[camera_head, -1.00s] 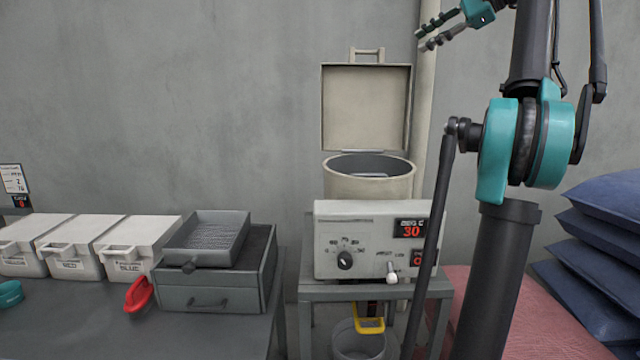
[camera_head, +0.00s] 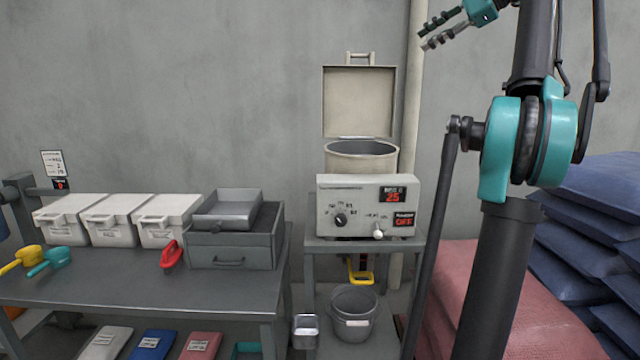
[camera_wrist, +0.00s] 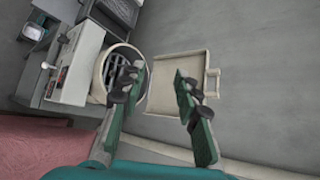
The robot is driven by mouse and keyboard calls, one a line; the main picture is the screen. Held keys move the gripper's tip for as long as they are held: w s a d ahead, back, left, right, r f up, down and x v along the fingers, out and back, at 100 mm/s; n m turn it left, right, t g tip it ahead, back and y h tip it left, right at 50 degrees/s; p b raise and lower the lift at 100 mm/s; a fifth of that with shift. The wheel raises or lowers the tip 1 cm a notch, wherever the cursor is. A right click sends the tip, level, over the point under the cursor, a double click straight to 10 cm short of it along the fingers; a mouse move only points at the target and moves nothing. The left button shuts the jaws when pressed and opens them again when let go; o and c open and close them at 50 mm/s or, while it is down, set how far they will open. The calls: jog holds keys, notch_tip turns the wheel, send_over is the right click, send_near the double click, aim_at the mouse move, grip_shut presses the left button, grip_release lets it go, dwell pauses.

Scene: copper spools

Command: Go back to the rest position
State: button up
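My gripper (camera_head: 443,27) is at the top right of the head view, raised well above the bench and the stand, near the wall. In the wrist view my gripper (camera_wrist: 160,84) has its two fingers spread apart with nothing between them. Beyond the fingers, the wrist view shows a round cream vessel (camera_wrist: 103,72) with its square lid (camera_wrist: 177,84) open. In the head view the vessel (camera_head: 358,163) stands behind a control box (camera_head: 352,207) whose displays read 25 and OFF.
A dark bench (camera_head: 150,287) at left holds several white bins, a grey drawer unit (camera_head: 230,248), a red scoop (camera_head: 171,255), and yellow and teal scoops. A grey bucket (camera_head: 352,318) sits below the stand. Red and blue sacks (camera_head: 595,240) are stacked at right.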

jog(key=s+a+f+n+g+h, duration=0.1)
jog(key=a+f+n+g+h, duration=0.15)
jog(key=f, duration=1.55)
jog(key=a+f+n+g+h, duration=0.1)
jog(key=a+f+n+h, duration=0.25)
jog(key=f, duration=1.55)
jog(key=s+a+f+n+h, duration=0.1)
jog(key=s+f+n, duration=0.1)
jog(key=s+f, duration=0.6)
jog(key=s+f+n+h, duration=0.1)
jog(key=s+f+n, duration=0.2)
jog(key=s+f, duration=0.6)
jog(key=s+a+f+n+h, duration=0.1)
jog(key=s+f, duration=0.7)
jog(key=f, duration=0.9)
jog(key=shift+s+a+f+n+h, duration=0.3)
jog(key=shift+s+f+n+h, duration=0.15)
jog(key=shift+n, duration=0.45)
jog(key=shift+o, duration=0.4)
jog(key=shift+w+r, duration=0.1)
jog(key=shift+r, duration=0.05)
